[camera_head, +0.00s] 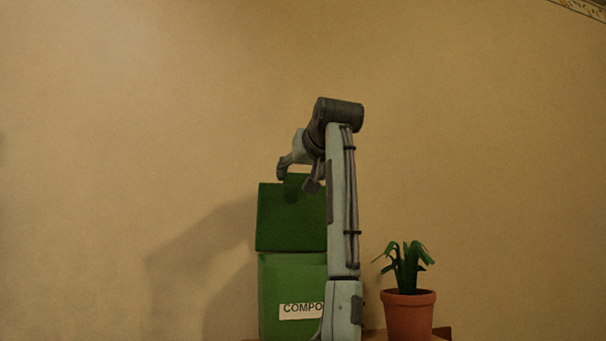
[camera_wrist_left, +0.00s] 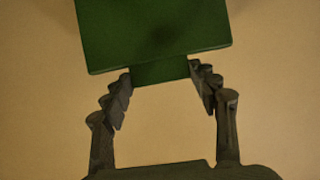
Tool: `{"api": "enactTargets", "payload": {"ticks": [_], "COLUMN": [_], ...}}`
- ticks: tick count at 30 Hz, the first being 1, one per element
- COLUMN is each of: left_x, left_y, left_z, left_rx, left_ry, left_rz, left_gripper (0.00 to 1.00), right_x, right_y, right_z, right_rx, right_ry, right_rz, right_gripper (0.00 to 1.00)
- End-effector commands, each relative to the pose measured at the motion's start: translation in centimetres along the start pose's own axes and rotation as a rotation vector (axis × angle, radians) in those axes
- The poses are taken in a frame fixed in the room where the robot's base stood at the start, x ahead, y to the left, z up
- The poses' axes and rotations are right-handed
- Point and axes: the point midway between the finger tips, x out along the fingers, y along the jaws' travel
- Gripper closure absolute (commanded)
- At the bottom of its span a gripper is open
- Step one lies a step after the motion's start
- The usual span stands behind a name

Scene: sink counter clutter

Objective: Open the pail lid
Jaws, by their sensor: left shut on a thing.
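The green pail (camera_head: 290,283) stands on the counter with a white label reading "COMPO", the rest hidden behind my left arm. Its darker green lid (camera_head: 278,225) is raised and stands up above the pail's top edge. My left gripper (camera_head: 297,184) is at the lid's upper edge, with its fingers around the small tab there. In the left wrist view the lid (camera_wrist_left: 150,35) fills the top, and the fingers (camera_wrist_left: 163,75) are on either side of its green tab (camera_wrist_left: 160,72). The pail's opening is not visible. My right gripper is not in view.
A potted plant (camera_head: 408,312) in a terracotta pot stands right of the pail, just past my arm. A plain tan wall (camera_head: 480,150) is behind everything. Only a thin strip of the wooden counter shows at the bottom. The air left of the pail is free.

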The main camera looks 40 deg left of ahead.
Motion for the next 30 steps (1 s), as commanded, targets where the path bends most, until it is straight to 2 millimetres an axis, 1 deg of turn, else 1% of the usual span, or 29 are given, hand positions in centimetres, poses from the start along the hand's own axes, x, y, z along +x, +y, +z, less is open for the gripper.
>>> {"api": "enactTargets", "payload": {"ticks": [14, 15, 19, 27, 30], "left_x": [0.20, 0.20, 0.20, 0.21, -0.14], "left_y": [0.09, 0.10, 0.08, 0.04, 0.06], "left_z": [-0.03, -0.03, -0.03, -0.04, -0.08], "left_rx": [0.001, 0.001, 0.000, 0.000, -0.001], "left_ry": [-0.013, -0.013, -0.013, -0.012, -0.011], "left_rz": [0.001, 0.001, 0.001, 0.000, 0.000], "left_gripper": [0.92, 0.36, 0.19, 0.19, 0.19], "right_x": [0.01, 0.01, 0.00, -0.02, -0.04], "right_y": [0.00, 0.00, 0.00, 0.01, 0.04], "right_z": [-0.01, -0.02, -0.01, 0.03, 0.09], "right_rx": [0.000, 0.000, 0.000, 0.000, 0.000], "right_ry": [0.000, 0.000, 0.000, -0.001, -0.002], "right_rz": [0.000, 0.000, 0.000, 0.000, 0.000], "right_gripper": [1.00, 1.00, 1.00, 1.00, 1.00]}}
